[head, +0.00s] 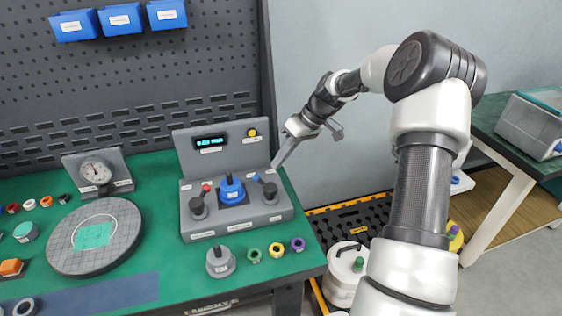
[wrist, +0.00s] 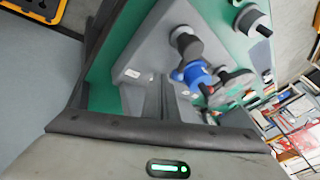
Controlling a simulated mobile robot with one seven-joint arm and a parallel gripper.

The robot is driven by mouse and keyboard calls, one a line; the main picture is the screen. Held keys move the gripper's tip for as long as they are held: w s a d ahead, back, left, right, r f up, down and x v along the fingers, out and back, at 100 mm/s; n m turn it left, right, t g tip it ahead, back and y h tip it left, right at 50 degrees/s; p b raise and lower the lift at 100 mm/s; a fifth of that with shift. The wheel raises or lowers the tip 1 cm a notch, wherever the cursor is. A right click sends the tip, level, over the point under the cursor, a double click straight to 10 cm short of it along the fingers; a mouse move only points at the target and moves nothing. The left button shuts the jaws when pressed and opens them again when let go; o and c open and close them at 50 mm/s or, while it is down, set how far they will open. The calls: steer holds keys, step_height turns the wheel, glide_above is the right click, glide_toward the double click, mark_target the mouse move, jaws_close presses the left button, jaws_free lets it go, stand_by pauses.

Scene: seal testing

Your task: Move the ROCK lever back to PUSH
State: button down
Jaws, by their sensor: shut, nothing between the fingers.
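The grey test console (head: 235,222) stands on the green bench. On its sloped top are a black knob at the left (head: 198,207) with a red-tipped lever, a blue part (head: 231,189) in the middle, and a black knob at the right (head: 270,191) with a blue-tipped lever. The labels are too small to read, so I cannot tell which lever is ROCK or where PUSH lies. My gripper (head: 277,164) is shut and empty, just above the console's right back corner. The wrist view shows the blue part (wrist: 192,76) and a black knob (wrist: 187,42) beyond my fingers.
The console's upright panel (head: 222,156) has a lit display and a yellow button. A grey weight (head: 220,262) and several coloured rings lie in front. A round plate (head: 95,236) and a dial gauge (head: 97,172) are at the left. The bench's right edge is close to the console.

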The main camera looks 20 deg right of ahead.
steer(key=v, duration=0.9)
steer(key=shift+r+p, duration=0.25)
steer(key=shift+p, duration=0.05)
steer(key=shift+s, duration=0.1)
